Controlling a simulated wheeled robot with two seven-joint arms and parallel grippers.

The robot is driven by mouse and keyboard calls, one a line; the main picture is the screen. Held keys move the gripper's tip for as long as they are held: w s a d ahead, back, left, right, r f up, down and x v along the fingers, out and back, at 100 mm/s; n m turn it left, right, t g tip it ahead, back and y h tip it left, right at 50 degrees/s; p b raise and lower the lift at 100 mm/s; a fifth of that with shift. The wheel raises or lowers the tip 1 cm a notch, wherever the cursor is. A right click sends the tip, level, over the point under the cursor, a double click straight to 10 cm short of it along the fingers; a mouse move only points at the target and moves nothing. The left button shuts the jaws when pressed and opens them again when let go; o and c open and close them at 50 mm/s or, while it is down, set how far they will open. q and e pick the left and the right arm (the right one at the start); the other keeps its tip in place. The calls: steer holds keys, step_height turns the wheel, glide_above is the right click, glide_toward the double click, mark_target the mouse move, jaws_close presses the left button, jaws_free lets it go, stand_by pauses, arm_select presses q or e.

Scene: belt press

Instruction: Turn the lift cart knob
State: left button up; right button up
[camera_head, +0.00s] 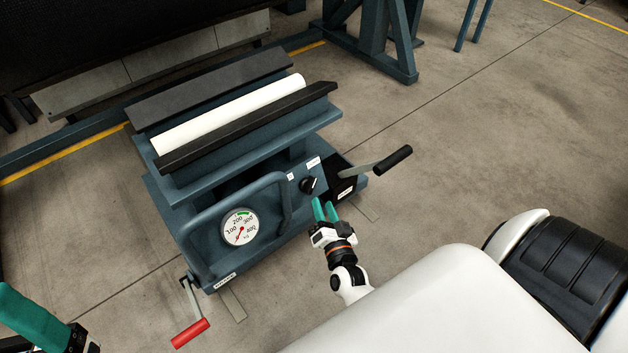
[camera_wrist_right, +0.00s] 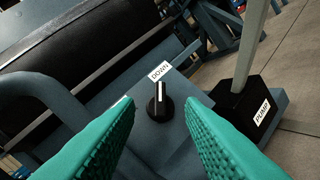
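The lift cart (camera_head: 260,190) is a blue frame carrying a white roller. Its black knob (camera_head: 308,185) sits on the front panel, right of the gauge. In the right wrist view the knob (camera_wrist_right: 160,107) has a white line pointing up toward a "DOWN" label (camera_wrist_right: 160,71). My right gripper (camera_head: 325,208) is open, its green fingers just short of the knob. In the wrist view the fingers (camera_wrist_right: 163,135) spread to either side below the knob, apart from it. My left gripper (camera_head: 30,320) shows partly at the lower left; its fingertip state is unclear.
A pump lever with a black grip (camera_head: 393,159) rises right of the knob from a black box labelled "PUMP" (camera_wrist_right: 255,110). A round gauge (camera_head: 240,226) and a red-handled crank (camera_head: 190,333) are to the left. A blue tubular handle (camera_head: 225,195) crosses the front.

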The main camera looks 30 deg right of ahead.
mark_target(314, 183)
steer(key=b+x, duration=0.2)
steer(key=x, duration=0.7)
steer(key=shift+w+d+b, duration=0.1)
steer(key=shift+w+b, duration=0.2)
jaws_close()
